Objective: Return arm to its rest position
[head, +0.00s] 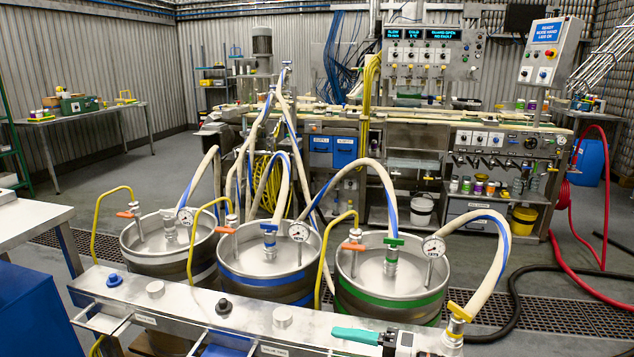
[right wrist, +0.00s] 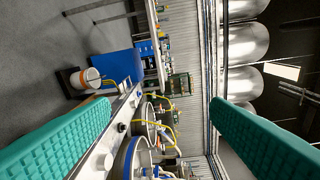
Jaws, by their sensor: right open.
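My right gripper (head: 355,336) shows at the bottom edge of the head view, over the metal rail in front of the kegs. Its teal finger points left; the rest of the hand is cut off by the frame. In the right wrist view, the two teal fingers of my right gripper (right wrist: 162,104) stand wide apart with nothing between them. My left gripper is not in view.
A metal rail (head: 190,304) crosses the front. A blue cabinet (head: 38,312) stands left. The seamer line (head: 410,135) fills the back. Silver tanks (right wrist: 247,42) show in the wrist view.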

